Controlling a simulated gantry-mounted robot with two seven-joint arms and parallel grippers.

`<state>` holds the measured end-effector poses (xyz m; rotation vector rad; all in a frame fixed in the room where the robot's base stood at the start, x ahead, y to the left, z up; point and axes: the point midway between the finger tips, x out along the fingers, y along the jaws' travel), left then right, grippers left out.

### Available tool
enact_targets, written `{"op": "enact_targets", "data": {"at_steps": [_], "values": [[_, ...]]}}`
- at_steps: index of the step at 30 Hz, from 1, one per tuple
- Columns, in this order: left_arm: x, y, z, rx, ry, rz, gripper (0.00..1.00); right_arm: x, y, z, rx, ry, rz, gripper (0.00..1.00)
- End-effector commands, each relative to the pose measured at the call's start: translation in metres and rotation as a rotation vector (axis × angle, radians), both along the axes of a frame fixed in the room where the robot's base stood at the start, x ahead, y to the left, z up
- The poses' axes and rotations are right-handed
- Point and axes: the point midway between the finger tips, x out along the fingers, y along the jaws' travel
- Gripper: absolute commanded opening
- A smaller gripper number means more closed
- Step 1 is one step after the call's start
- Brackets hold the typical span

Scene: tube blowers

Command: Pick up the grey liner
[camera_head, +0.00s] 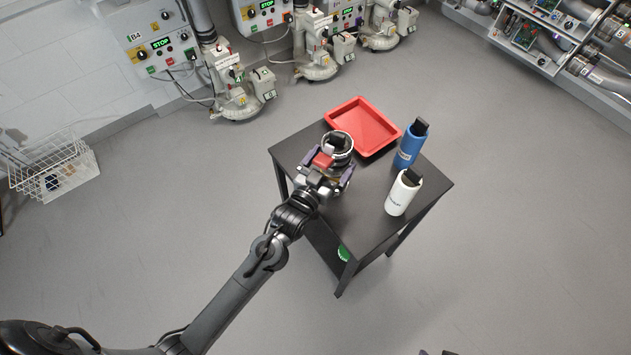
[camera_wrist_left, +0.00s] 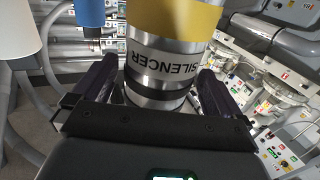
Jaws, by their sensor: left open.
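A grey metal cylinder with a yellow band and the word SILENCER, which may be the grey liner, stands on the black table. Its round dark opening (camera_head: 338,142) shows just beyond my left gripper in the head view. My left gripper (camera_head: 326,170) is open, with its dark purple fingers on either side of the cylinder. In the left wrist view the cylinder (camera_wrist_left: 160,62) stands between the two fingers, and whether they touch it cannot be told. The gripper hides its lower part in the head view. Small dark purple bits at the bottom edge may be my right gripper.
A red tray (camera_head: 362,127) lies behind the cylinder on the black table (camera_head: 355,215). A blue cylinder (camera_head: 409,148) and a white cylinder (camera_head: 401,196) stand to the right. A white wire basket (camera_head: 60,165) is on the floor at left. Machines line the back wall.

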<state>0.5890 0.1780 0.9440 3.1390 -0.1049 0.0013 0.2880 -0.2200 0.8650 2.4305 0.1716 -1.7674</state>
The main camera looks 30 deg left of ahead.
Motion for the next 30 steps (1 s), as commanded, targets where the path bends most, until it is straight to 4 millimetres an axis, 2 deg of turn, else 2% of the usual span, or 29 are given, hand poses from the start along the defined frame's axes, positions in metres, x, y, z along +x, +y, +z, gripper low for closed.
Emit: {"op": "enact_targets", "data": {"at_steps": [6,12,22,26,30], "values": [[-0.043,0.003,0.000,0.001,0.004,-0.001,1.00,0.000,0.001,0.005,0.002,0.000,-0.001,0.43],[-0.074,0.005,0.000,0.001,0.002,-0.001,1.00,0.000,0.002,0.008,0.007,0.000,-0.004,0.43],[-0.096,0.007,-0.001,0.002,0.019,-0.002,1.00,0.000,0.002,0.009,0.010,0.001,-0.006,0.43],[-0.103,0.008,-0.012,0.009,0.115,-0.011,1.00,0.000,0.002,0.009,0.009,0.000,-0.006,0.43],[-0.124,0.010,-0.032,0.028,0.326,-0.030,1.00,0.000,0.002,0.009,0.008,0.000,-0.006,0.43]]}}
